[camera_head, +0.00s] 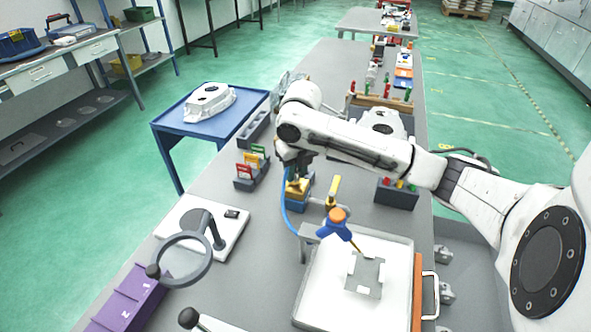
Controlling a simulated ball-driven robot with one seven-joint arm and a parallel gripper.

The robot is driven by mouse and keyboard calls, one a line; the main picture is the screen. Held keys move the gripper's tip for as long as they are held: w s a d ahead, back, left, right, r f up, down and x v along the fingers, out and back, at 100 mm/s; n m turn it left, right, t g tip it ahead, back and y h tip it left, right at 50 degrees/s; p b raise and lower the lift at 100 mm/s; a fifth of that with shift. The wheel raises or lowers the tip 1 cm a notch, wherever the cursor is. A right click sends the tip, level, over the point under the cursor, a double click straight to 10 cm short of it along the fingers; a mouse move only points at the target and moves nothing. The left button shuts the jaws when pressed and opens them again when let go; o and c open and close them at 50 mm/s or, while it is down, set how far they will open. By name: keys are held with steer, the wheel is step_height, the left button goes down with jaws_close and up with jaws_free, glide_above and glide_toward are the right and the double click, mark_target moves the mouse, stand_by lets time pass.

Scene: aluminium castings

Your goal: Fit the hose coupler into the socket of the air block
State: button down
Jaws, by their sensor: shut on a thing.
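My gripper (293,172) points down over the middle of the bench, near its left side. It is shut on the hose coupler, which is mostly hidden by the jaws at this angle. A blue hose (286,214) hangs from just below the jaws and curves down towards the white tray. The air block (298,205), blue with yellow parts on top, stands directly under the gripper. The jaws are very close above it. I cannot tell whether the coupler touches the socket, which is hidden.
A yellow upright handle (333,188) stands just right of the block. A magnifier (183,258) stands front left. Card holders (250,170) stand left of the gripper.

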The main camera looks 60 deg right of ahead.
mark_target(298, 173)
steer(key=shift+f+b, duration=0.35)
steer(key=shift+f, duration=0.2)
steer(key=c, duration=0.8)
jaws_free()
steer(key=shift+r, duration=0.1)
steer(key=r, duration=0.7)
steer(key=s+r, duration=0.1)
steer(key=r, duration=0.2)
steer(key=shift+a+r+b, duration=0.35)
steer(key=shift+a, duration=0.05)
